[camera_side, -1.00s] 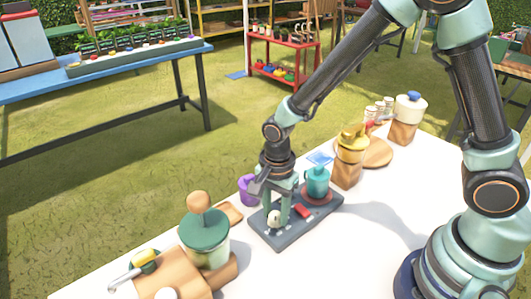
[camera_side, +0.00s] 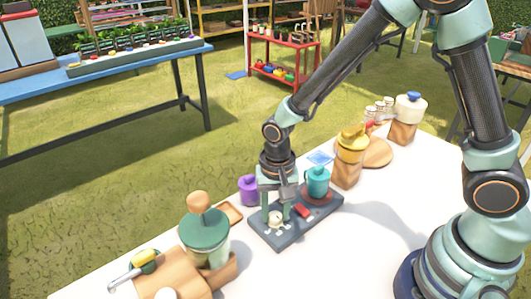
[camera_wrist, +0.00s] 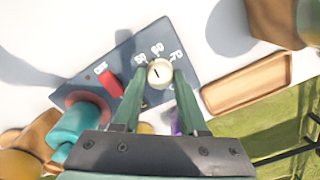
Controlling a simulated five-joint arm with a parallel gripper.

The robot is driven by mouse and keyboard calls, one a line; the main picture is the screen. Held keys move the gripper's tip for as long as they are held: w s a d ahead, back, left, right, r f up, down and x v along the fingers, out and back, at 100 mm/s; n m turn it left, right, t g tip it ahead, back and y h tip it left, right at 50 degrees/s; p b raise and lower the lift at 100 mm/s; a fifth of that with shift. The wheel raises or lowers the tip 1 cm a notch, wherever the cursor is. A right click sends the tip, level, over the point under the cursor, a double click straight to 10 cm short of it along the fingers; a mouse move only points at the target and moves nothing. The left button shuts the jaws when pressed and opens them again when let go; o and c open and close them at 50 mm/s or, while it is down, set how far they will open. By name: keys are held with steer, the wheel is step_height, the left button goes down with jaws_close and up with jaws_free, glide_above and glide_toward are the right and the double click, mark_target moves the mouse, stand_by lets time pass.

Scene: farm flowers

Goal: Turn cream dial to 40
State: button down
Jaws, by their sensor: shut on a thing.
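The cream dial (camera_wrist: 160,73) sits on a dark slate panel (camera_wrist: 138,47), with white numbers 50, 60 and 70 showing beside it in the wrist view. My gripper (camera_wrist: 160,78) points down over the panel, shut on the dial with one green finger on each side. A short dark mark shows on the dial's face; I cannot tell exactly which number it points to. The number 40 is not readable. In the side view, the dial (camera_side: 275,217) shows between my fingertips on the panel (camera_side: 296,226).
A red switch (camera_wrist: 111,82) is on the same panel, with a teal mug (camera_side: 317,180) on a reddish disc at its far end. A purple cup (camera_side: 248,189) and a wooden tray (camera_wrist: 244,84) stand close by. A green-lidded jar (camera_side: 205,238) is to the left. White tabletop is clear toward my base.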

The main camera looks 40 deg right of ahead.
steer(key=n, duration=0.4)
steer(key=shift+n, duration=0.3)
steer(key=n, duration=0.3)
steer(key=shift+n, duration=0.3)
steer(key=n, duration=0.4)
steer(key=shift+n, duration=1.8)
steer(key=shift+c, duration=2.2)
jaws_free()
